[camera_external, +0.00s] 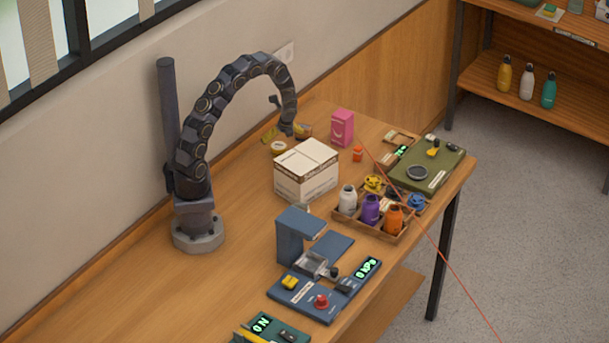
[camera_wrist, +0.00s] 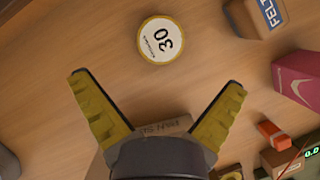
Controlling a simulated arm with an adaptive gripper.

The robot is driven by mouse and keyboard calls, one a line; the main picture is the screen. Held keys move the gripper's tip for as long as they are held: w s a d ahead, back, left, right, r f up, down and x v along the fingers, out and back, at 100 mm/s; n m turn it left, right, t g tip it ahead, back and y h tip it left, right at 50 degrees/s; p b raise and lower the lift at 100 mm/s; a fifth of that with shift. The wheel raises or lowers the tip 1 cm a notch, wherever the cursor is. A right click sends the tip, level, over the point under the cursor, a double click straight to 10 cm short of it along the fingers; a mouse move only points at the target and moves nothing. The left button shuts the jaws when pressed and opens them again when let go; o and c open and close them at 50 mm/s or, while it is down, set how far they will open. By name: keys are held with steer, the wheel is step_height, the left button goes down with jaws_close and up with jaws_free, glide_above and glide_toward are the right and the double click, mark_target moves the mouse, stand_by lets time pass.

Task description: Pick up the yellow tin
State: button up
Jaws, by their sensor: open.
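In the wrist view the tin is beyond the fingertips, near the top centre, apart from both. In the external view my gripper (camera_external: 285,134) is right at the tin, above the table.
A white carton (camera_external: 306,171) stands close in front of the tin. A pink box (camera_external: 342,128) is to its right, with an orange item (camera_external: 357,154) nearby. A box marked FELT (camera_wrist: 257,17) is right of the tin. Bare wood lies left of it.

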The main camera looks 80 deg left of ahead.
mark_target(279, 146)
steer(key=x, duration=0.7)
steer(key=shift+s+a+f, duration=0.1)
steer(key=shift+a+f, duration=0.05)
steer(key=shift+a, duration=0.25)
steer(key=shift+c, duration=0.4)
